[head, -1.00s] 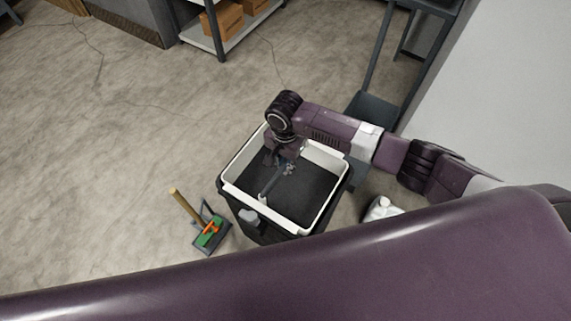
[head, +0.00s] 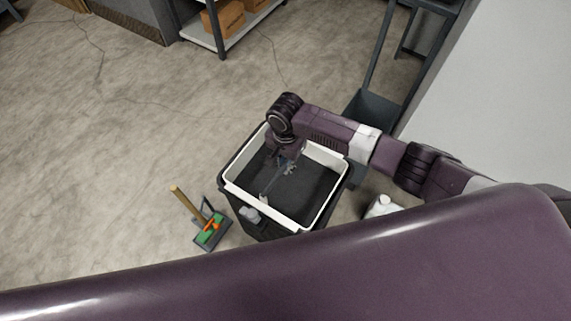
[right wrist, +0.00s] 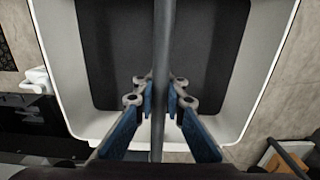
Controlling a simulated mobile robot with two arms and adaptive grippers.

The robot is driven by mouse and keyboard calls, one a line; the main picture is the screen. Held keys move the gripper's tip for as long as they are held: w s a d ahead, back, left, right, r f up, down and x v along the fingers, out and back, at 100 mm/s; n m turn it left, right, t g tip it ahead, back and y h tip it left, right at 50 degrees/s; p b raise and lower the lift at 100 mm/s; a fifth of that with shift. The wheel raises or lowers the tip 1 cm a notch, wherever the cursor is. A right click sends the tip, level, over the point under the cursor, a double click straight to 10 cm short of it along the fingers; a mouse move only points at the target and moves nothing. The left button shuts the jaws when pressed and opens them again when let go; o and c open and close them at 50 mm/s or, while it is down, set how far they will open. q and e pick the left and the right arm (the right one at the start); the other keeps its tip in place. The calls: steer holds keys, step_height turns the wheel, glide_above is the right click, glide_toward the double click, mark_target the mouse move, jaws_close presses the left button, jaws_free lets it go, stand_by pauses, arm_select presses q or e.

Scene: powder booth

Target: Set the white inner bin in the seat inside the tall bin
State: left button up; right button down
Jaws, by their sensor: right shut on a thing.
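The tall bin (head: 272,230) is black and stands on the floor. The white inner bin (head: 325,160) is at its mouth, with its pale rim close to the black rim. How deep it sits and whether it touches the seat are hidden. A grey bar handle (head: 270,186) spans the inner bin. My right gripper (head: 289,168) reaches down over the opening and is shut on this handle. The right wrist view shows the blue-sided fingers (right wrist: 160,97) on either side of the bar, above the dark floor of the inner bin. My left gripper is not in view.
A white jug (head: 381,207) is on the right. The floor at left is open.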

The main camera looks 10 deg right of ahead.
steer(key=shift+a+f, duration=0.1)
steer(key=shift+f, duration=0.05)
stand_by(0.4)
steer(key=shift+f, duration=0.4)
stand_by(0.5)
steer(key=c, duration=1.9)
jaws_free()
steer(key=shift+f, duration=0.1)
step_height(320, 180, up, 12)
steer(key=shift+w, duration=0.1)
